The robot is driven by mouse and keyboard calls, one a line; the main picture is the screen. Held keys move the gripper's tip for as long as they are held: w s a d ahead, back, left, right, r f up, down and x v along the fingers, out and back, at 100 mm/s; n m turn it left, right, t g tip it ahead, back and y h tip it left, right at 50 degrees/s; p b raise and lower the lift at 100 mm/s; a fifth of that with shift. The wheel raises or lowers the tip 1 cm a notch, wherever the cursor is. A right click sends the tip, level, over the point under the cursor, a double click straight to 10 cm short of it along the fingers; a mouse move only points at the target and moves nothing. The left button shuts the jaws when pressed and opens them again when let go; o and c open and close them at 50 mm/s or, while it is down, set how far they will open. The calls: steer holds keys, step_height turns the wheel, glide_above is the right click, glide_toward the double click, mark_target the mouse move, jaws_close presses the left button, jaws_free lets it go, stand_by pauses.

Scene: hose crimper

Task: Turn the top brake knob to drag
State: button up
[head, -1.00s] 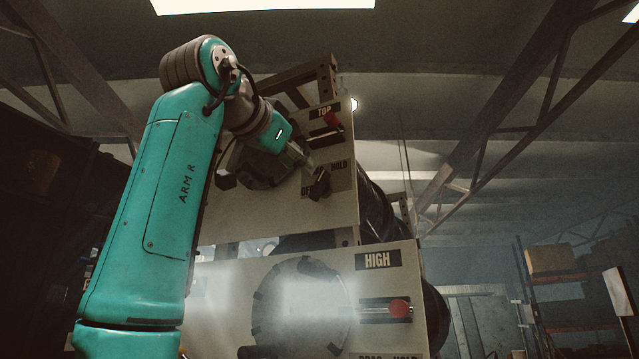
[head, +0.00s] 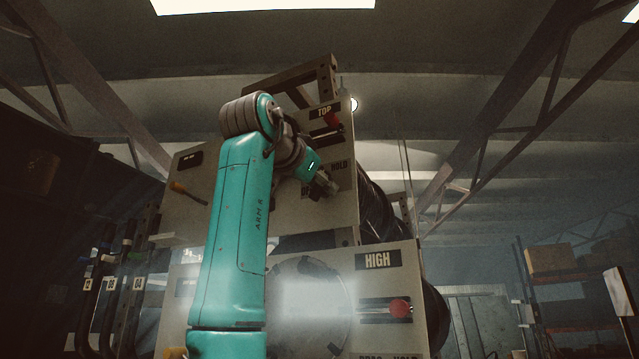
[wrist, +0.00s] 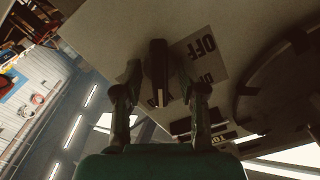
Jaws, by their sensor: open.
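The top brake knob (wrist: 158,70) is a dark bar-shaped knob on the pale top panel (head: 340,212), seen in the wrist view. Its label plate shows OFF beside it, with other lettering partly covered. My gripper (wrist: 159,84) is open, with one finger on each side of the knob and gaps still showing. I cannot tell which label the knob points to. In the head view my gripper (head: 325,185) is in front of the panel below the TOP label (head: 324,111) and hides the knob. HOLD shows to its right.
A red-handled lever (head: 332,119) sits just above my gripper on the same panel. Hoses hang at left; a shelf with boxes (head: 550,258) stands at right.

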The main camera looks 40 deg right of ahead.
jaws_close()
steer(key=shift+n, duration=0.3)
steer(key=n, duration=0.5)
steer(key=shift+w, duration=0.1)
steer(key=n, duration=0.6)
steer(key=shift+w+a, duration=0.1)
stand_by(0.3)
jaws_free()
steer(key=shift+a, duration=0.15)
